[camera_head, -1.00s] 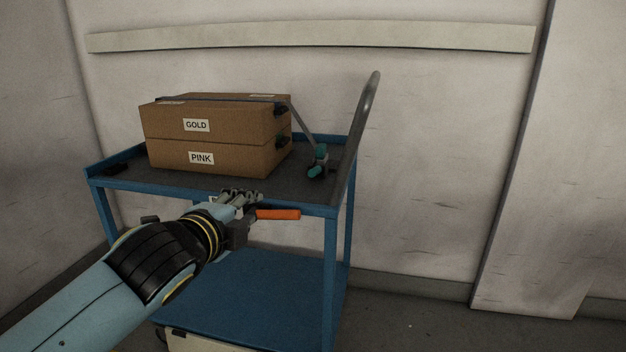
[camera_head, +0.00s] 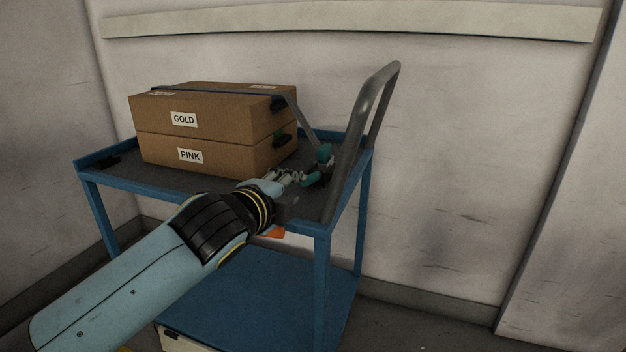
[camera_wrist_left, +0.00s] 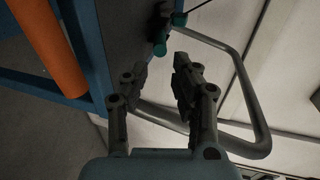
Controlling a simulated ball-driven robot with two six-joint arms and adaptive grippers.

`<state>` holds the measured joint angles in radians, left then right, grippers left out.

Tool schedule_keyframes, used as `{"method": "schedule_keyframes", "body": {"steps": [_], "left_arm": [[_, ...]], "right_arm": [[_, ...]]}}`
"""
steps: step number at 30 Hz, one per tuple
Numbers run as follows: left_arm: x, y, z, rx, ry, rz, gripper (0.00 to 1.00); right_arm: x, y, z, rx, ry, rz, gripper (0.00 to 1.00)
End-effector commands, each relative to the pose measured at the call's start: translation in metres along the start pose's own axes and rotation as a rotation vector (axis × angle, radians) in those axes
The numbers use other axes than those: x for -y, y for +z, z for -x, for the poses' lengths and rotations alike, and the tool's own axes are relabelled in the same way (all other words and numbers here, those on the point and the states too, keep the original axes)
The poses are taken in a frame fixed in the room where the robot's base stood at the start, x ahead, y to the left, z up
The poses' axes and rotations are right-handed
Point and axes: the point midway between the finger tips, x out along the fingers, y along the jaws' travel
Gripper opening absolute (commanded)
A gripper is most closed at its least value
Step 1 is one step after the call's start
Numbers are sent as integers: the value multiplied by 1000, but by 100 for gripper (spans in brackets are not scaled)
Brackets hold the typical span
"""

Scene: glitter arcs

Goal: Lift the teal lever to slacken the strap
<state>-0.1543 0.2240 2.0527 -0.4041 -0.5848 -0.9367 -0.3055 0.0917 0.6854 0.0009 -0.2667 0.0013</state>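The teal lever (camera_head: 323,153) is part of a small dark ratchet at the right of the cart's top, by the grey push handle. A second teal piece (camera_head: 309,180) shows just below it. The dark strap (camera_head: 303,120) runs from the ratchet up over the boxes. My left gripper (camera_head: 293,178) is close to the ratchet on its left and partly overlaps it. In the left wrist view its two fingers (camera_wrist_left: 161,65) are apart with nothing between them, and a teal end (camera_wrist_left: 159,49) lies just beyond the fingertips. I cannot tell whether they touch. My right gripper is not in view.
Two stacked cardboard boxes, GOLD (camera_head: 215,112) over PINK (camera_head: 215,153), stand on the blue cart (camera_head: 130,187). The grey push handle (camera_head: 352,140) rises right of the ratchet. An orange bar (camera_wrist_left: 50,50) sits at the cart's front edge. A wall is behind.

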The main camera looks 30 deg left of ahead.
Motion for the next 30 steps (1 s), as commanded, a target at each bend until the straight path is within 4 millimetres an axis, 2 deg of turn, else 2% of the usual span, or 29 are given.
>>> {"method": "schedule_keyframes", "body": {"steps": [3, 5, 9, 13, 19, 25, 30], "left_arm": [[-2, 0, -26, 1, -1, -1, 27], [-2, 0, -38, 1, -1, 1, 27], [-2, 0, -64, 0, 0, 0, 27], [-2, 0, -80, 0, 1, -1, 27], [-1, 0, -88, 0, 1, -1, 27], [0, 0, -88, 0, 0, -1, 27], [0, 0, -88, 0, 0, -1, 5]], "right_arm": [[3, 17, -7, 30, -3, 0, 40], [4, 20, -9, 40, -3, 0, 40], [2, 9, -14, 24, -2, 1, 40], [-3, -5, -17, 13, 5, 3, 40], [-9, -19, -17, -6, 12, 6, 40], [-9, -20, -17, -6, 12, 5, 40], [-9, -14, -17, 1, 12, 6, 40]]}}
